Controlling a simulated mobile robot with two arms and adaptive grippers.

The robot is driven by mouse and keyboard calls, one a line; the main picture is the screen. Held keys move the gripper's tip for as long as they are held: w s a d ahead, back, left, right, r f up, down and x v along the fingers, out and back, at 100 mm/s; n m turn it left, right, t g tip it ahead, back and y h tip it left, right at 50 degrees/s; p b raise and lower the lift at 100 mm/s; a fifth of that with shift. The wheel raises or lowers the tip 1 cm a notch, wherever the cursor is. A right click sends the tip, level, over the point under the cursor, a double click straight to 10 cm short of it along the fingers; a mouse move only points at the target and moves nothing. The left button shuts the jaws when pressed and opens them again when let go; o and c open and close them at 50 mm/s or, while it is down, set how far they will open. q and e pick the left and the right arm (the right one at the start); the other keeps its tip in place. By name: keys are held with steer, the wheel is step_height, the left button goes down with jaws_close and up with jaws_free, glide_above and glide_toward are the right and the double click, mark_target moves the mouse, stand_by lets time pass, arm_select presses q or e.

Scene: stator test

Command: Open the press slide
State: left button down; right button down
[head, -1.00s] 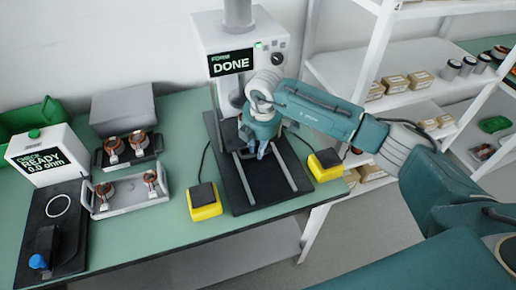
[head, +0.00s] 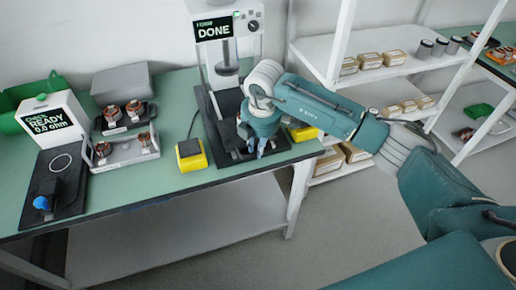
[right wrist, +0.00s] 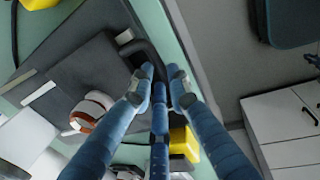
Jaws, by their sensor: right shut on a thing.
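The press (head: 222,75) stands at the back of the bench, its screen reading "FORM DONE". Its dark slide (head: 228,104) sits out in front of the column on the dark base plate (head: 205,110). My right gripper (head: 256,152) is at the front end of the plate, by the bench edge. In the right wrist view, its blue fingers (right wrist: 160,88) are closed around the slide's dark bar handle (right wrist: 147,52). A round white and copper part (right wrist: 90,110) shows beside the fingers. My arm hides part of the slide in the head view. My left gripper is out of view.
Yellow boxes (head: 191,155) flank the plate, one partly behind my gripper (head: 302,132). A check station reading "READY" (head: 55,120) and trays of copper-wound parts (head: 125,150) stand left. Shelving (head: 340,45) is at right. Floor in front is clear.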

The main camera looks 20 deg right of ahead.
steer(key=shift+w, duration=0.1)
steer(key=c, duration=2.1)
jaws_free()
steer(key=o, duration=0.4)
steer(key=shift+o, duration=0.3)
steer(key=shift+r, duration=0.1)
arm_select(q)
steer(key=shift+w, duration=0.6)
arm_select(e)
step_height(320, 180, up, 12)
steer(key=s, duration=0.2)
